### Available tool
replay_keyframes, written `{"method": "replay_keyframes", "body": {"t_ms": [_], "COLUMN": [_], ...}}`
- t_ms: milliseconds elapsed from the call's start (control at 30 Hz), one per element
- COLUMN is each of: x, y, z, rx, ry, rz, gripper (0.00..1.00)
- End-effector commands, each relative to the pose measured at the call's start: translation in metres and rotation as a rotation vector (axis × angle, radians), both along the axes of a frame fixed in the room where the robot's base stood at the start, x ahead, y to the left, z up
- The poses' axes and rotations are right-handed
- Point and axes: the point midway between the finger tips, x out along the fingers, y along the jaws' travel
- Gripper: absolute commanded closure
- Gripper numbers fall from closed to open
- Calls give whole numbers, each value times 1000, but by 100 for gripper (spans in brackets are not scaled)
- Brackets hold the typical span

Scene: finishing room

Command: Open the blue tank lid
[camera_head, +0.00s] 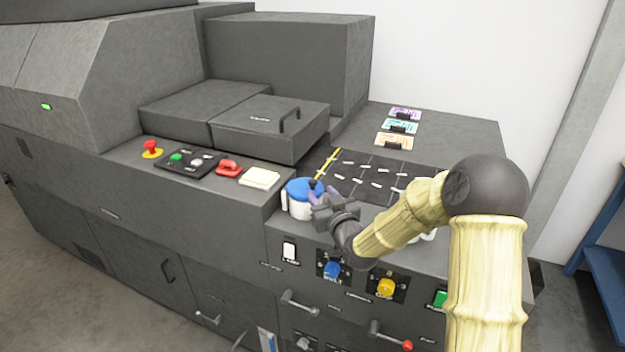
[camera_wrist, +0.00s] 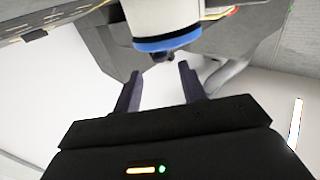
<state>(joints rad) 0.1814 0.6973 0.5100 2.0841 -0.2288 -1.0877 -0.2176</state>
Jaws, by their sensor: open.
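The blue tank lid (camera_head: 300,187) sits on a small white tank (camera_head: 297,208) at the left front of the lower machine top. The lid also shows in the wrist view (camera_wrist: 172,42), upside down, with a dark knob (camera_wrist: 165,56) at its centre. My gripper (camera_head: 322,194) is at the right side of the lid in the head view and hides part of it. In the wrist view my gripper (camera_wrist: 159,72) is open, its fingers apart. The knob lies just past the fingertips, roughly between them, and nothing is held.
A yellow stick (camera_head: 327,163) slants up behind the lid. A dark slotted panel (camera_head: 365,177) lies to the right, and a white item there is partly hidden by my arm. Blue (camera_head: 332,270) and yellow (camera_head: 386,288) knobs are on the front face below.

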Motion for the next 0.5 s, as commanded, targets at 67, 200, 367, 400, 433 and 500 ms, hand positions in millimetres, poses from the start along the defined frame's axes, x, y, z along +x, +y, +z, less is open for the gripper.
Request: {"method": "replay_keyframes", "body": {"t_ms": [67, 200, 367, 400, 433, 500], "x": [12, 31, 50, 54, 56, 60], "y": [6, 15, 24, 26, 27, 28], "z": [1, 1, 1, 1, 1, 1], "rx": [1, 1, 1, 1, 1, 0], "ry": [0, 0, 0, 0, 0, 0], "rz": [1, 1, 1, 1, 0, 1], "gripper": [59, 59, 59, 59, 59, 59]}}
